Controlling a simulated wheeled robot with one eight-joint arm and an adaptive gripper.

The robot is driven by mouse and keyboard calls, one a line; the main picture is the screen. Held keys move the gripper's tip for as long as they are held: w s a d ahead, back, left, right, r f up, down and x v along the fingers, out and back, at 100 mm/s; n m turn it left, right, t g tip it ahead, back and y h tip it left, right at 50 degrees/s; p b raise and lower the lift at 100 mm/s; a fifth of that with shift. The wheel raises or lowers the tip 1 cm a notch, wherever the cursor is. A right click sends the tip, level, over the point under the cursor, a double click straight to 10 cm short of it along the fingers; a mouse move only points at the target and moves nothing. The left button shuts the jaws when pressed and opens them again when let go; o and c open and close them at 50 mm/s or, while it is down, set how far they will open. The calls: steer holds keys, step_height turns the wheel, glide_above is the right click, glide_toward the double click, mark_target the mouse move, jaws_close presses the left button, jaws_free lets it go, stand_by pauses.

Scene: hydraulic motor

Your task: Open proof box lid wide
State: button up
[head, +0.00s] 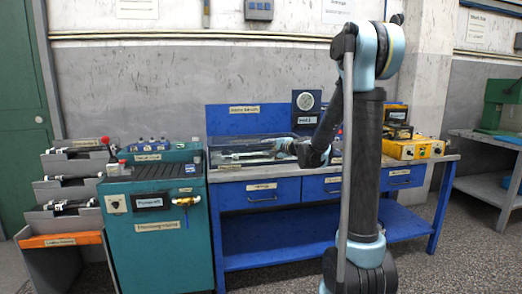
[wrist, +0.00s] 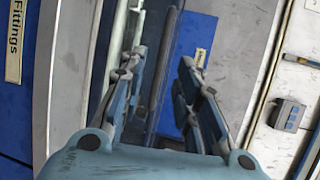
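The proof box (head: 236,163) is a low, clear-walled box on the blue workbench, with pale fittings or hoses inside. Its clear lid seems to lie flat or nearly so; I cannot tell whether it is slightly raised. My gripper (head: 285,147) is at the box's right part in the head view, small and partly merged with the box. In the wrist view my gripper (wrist: 163,58) has its two fingers apart. A dark bar (wrist: 168,55), perhaps a rim of the box or lid, shows in the gap between them. I see no clear contact.
A round gauge (head: 306,102) stands behind the bench, with a yellow unit (head: 412,149) to the right. A teal station (head: 157,235) adjoins the bench on the left, beside a parts rack (head: 72,190). The bench backboard (head: 243,117) rises close behind the box.

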mark_target(261, 146)
steer(key=x, duration=0.6)
steer(key=shift+w+a+f, duration=0.1)
steer(key=shift+w+a, duration=0.15)
steer(key=shift+w, duration=0.05)
steer(key=shift+c, duration=0.6)
steer(key=c, duration=0.5)
steer(key=shift+s, duration=0.15)
jaws_close()
steer(key=shift+s+a, duration=0.1)
